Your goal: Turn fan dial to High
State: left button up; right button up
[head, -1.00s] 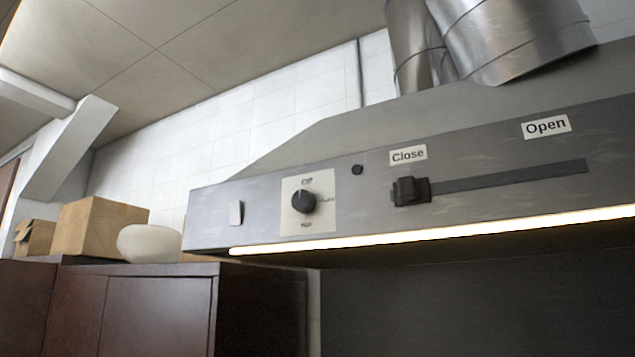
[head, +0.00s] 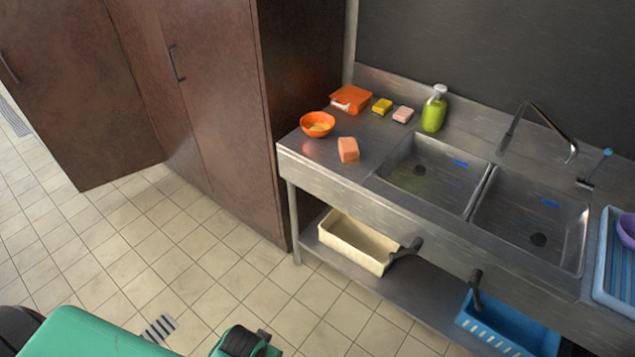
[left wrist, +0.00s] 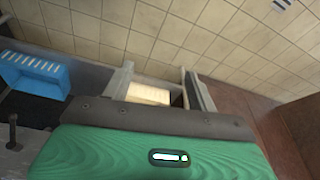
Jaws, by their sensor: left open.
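The fan dial and the hood panel are outside both views now. My left gripper (left wrist: 158,84) shows in the left wrist view with its two grey fingers apart and nothing between them; the cream bin (left wrist: 150,94) shows beyond the gap. In the head view, green and black parts of my own body show at the bottom left, but no fingertips can be made out. My right gripper is not in view.
A steel sink counter (head: 330,180) with two basins stands at the right. An orange bowl (head: 318,124), sponges and a green bottle (head: 434,110) are on it. Brown cabinets (head: 205,90) stand at the left, one door open. A blue basket (head: 505,325) is below. Tiled floor is clear.

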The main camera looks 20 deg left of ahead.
pick_arm(q)
jog(key=w+a+r+n+t+h, duration=0.1)
jog(key=w+r+n+t, duration=0.3)
jog(key=w+r, duration=1.25)
jog(key=w+a+r+n+t+p, duration=0.15)
jog(key=w+r+n, duration=0.5)
jog(key=r, duration=1.85)
jog(key=w+a+r+n+t+h, duration=0.1)
jog(key=w+r+n+t, duration=0.25)
jog(key=w+r, duration=1.3)
jog(key=s+r+n+t+h, duration=0.1)
jog(key=s+r+n, duration=0.15)
jog(key=r, duration=1.25)
jog(key=s+r+n+t+h, duration=0.1)
jog(key=s+r+n+h, duration=0.15)
jog(key=r, duration=1.15)
jog(key=s+r+n+t+h, duration=0.1)
jog(key=s+r, duration=0.5)
jog(key=r, duration=0.5)
jog(key=s+r+n+t+h, duration=0.1)
jog(key=s+r, duration=0.5)
jog(key=r, duration=0.4)
jog(key=p+x, duration=0.7)
jog(key=x, duration=0.7)
jog(key=shift+d+r+p, duration=0.35)
jog(key=shift+d, duration=0.05)
jog(key=shift+h, duration=0.25)
